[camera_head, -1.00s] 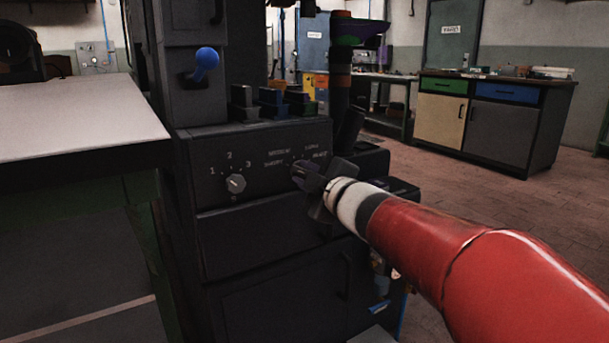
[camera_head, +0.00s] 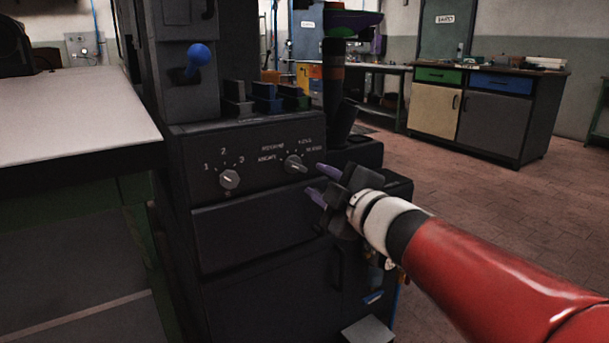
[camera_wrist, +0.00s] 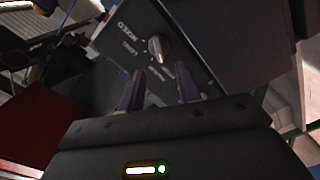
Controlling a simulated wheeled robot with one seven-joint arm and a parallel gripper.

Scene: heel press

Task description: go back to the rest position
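My gripper (camera_head: 322,183) is in front of the dark press's control panel (camera_head: 262,178), at its right side, apart from it. Its two purple fingers are spread with nothing between them. The right knob (camera_head: 295,164), with worded labels around it, is now in full view just left of the fingertips. In the wrist view this knob (camera_wrist: 156,46) sits beyond the open fingers (camera_wrist: 160,92). The left knob (camera_head: 229,179) has the numbers 1, 2 and 3 around it.
A blue ball-ended lever (camera_head: 200,54) is above the panel. A pale-topped table (camera_head: 70,115) stands close on the left. A workbench with cabinets (camera_head: 485,110) is at the back right. Open brick floor (camera_head: 480,200) lies to the right.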

